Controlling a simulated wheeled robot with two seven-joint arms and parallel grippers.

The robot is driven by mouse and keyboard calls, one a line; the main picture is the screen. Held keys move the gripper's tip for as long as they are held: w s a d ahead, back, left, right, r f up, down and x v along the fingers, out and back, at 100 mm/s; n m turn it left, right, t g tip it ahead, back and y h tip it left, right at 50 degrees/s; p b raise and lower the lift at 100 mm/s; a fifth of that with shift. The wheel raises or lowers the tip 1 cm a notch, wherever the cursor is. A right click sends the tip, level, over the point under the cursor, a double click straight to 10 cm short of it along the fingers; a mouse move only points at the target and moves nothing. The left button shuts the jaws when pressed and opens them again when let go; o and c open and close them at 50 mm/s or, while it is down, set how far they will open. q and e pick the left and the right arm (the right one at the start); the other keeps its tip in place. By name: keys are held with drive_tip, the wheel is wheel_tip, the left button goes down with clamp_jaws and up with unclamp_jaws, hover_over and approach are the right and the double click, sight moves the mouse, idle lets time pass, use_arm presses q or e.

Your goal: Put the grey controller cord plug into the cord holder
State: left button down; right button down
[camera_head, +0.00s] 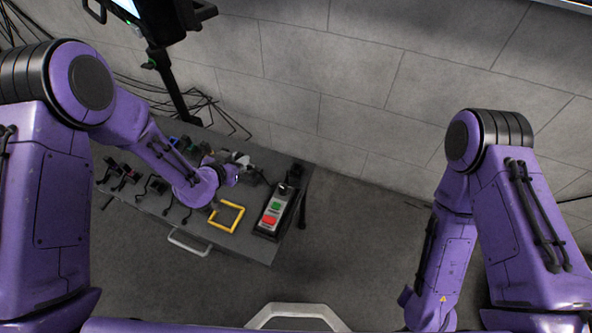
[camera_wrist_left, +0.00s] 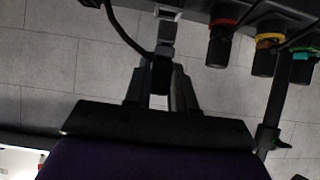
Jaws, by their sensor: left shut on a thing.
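My left gripper (camera_head: 240,165) is over the far side of the dark table. In the left wrist view its two fingers (camera_wrist_left: 160,88) are closed around a dark plug body (camera_wrist_left: 160,74), with a grey part (camera_wrist_left: 167,32) beyond it. I take this to be the grey controller cord plug. A black cord (camera_wrist_left: 125,32) curves close beside it. A dark bar (camera_wrist_left: 260,14) carries several dark plugs with coloured rings, red (camera_wrist_left: 222,22), yellow (camera_wrist_left: 269,38) and teal (camera_wrist_left: 304,55). I cannot tell which part is the cord holder, or whether the held plug touches it. My right gripper is out of view.
A control box (camera_head: 273,213) with green and red buttons stands at the table's right end. A yellow frame (camera_head: 227,216) lies left of it. Small dark items (camera_head: 125,174) are on the left. A monitor stand (camera_head: 172,85) rises behind the table (camera_head: 150,203).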

use_arm(q)
drive_tip(key=shift+s+a+p, duration=0.1)
drive_tip(key=shift+s+a, duration=0.2)
drive_tip(key=shift+s, duration=0.55)
drive_tip(key=shift+s+a+p, duration=0.15)
drive_tip(key=shift+s+a, duration=0.15)
drive_tip(key=shift+s, duration=0.55)
drive_tip(key=shift+s+a+p, duration=0.1)
drive_tip(key=shift+s+a, duration=0.2)
drive_tip(key=shift+s, duration=0.55)
drive_tip(key=shift+s+d+p, duration=0.2)
drive_tip(key=shift+s+d, duration=0.55)
drive_tip(key=shift+d, duration=1.35)
drive_tip(key=shift+s+d+p, duration=0.15)
drive_tip(key=shift+s+d, duration=0.6)
drive_tip(key=shift+d, duration=1.35)
drive_tip(key=shift+s+d+p, duration=0.2)
drive_tip(key=shift+s+d, duration=0.55)
drive_tip(key=shift+d, duration=1.35)
drive_tip(key=w+d+b, duration=0.1)
drive_tip(key=w+d, duration=0.1)
drive_tip(key=w, duration=0.5)
drive_tip(key=w+d, duration=0.3)
drive_tip(key=w, duration=0.4)
drive_tip(key=shift+w+b, duration=0.3)
drive_tip(key=shift+b, duration=0.1)
drive_tip(key=shift+d, duration=0.1)
